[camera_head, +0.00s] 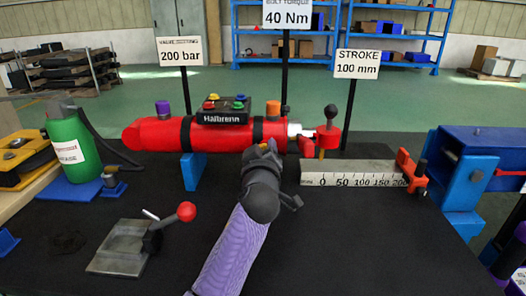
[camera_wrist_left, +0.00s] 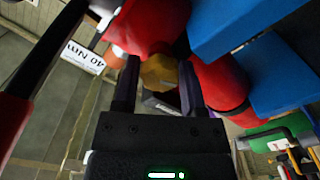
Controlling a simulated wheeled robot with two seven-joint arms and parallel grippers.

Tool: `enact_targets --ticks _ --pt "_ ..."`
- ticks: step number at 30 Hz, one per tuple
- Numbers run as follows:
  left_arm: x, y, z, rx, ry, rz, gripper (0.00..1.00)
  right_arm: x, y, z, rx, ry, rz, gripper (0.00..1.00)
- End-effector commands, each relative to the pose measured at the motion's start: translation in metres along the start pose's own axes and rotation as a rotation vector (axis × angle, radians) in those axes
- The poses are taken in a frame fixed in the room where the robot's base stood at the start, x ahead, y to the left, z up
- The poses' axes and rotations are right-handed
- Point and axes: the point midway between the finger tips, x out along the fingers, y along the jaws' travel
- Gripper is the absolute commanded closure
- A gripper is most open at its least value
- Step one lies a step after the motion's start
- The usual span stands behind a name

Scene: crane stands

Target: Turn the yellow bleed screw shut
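The yellow bleed screw (camera_wrist_left: 159,72) shows in the left wrist view as a brass-yellow hex head beside the red cylinder body. My left gripper (camera_wrist_left: 159,66) has one dark finger on each side of it, with no clear gap, so it appears shut on the screw. In the head view my left gripper (camera_head: 262,150) is in front of the red cylinder (camera_head: 160,135), near its right half, and hides the screw. How far the screw is turned does not show. My right gripper is not in view.
The cylinder rests on a blue support (camera_head: 193,171). A clamp with a red ball (camera_head: 186,211) and a green bottle (camera_head: 72,145) are at left. The black tabletop at front right is clear.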

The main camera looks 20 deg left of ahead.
Motion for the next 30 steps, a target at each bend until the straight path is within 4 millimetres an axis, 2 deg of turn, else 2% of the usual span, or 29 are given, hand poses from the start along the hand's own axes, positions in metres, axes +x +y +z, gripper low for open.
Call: enact_targets --ticks 1,6,7,19,30 --pt "0.0 0.0 0.0 0.0 0.0 0.0 0.59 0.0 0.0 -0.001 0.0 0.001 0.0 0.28" --pt "0.0 0.0 0.0 0.0 0.0 0.0 0.95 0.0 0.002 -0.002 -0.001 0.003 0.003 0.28" --pt "0.0 0.0 0.0 0.0 0.0 0.0 1.0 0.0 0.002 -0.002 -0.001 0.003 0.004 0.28" --pt "0.0 0.001 -0.001 0.063 0.0 0.0 1.0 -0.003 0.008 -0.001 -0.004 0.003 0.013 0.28" --pt "0.0 0.003 -0.002 0.361 0.001 0.0 1.0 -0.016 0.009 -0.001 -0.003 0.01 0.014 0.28"
